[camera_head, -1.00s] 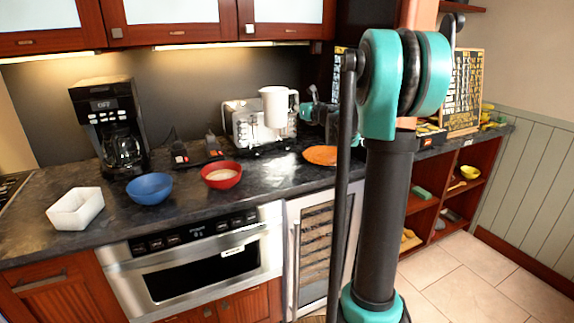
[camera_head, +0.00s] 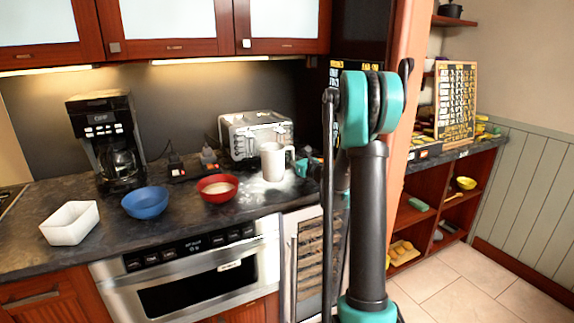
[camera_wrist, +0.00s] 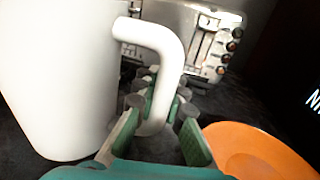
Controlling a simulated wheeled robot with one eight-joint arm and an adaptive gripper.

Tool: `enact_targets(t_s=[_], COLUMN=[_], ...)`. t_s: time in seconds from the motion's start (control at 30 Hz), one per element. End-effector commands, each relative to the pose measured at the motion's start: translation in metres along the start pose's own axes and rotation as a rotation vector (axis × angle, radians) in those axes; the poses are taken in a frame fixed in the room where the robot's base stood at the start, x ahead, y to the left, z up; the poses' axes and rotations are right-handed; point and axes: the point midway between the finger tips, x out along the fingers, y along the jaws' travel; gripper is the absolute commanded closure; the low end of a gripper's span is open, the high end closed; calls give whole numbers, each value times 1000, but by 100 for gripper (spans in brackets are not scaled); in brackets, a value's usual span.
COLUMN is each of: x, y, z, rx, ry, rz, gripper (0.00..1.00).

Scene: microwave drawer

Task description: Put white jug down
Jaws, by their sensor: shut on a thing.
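The white jug (camera_head: 272,161) is upright at the counter in front of the toaster, to the right of the red bowl. Its base is at or very near the countertop; I cannot tell for certain that it touches. In the wrist view the jug (camera_wrist: 62,75) fills the left side, with its handle toward me. My gripper (camera_wrist: 155,103) has its green-padded fingers around the lower part of the handle and is shut on it.
The silver toaster (camera_head: 254,130) stands close behind the jug. The red bowl (camera_head: 217,188), blue bowl (camera_head: 146,202) and white square bowl (camera_head: 70,223) sit to the left, with a coffee maker (camera_head: 108,145) behind. An orange plate (camera_wrist: 258,152) lies right of my gripper in the wrist view.

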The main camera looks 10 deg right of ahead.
Motion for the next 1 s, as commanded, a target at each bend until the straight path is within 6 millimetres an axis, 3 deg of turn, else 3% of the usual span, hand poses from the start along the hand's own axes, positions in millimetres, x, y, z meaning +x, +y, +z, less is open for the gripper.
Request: enact_targets(t_s=[0.23,0.6,0.63,0.8,1.0], x=[0,0,0,0,0], y=[0,0,0,0,0], z=[-28,-32,-32,-32,-31], rx=[1,1,0,0,0], ry=[-1,0,0,0,0], rz=[0,0,0,0,0], gripper=[100,100,89,69,69])
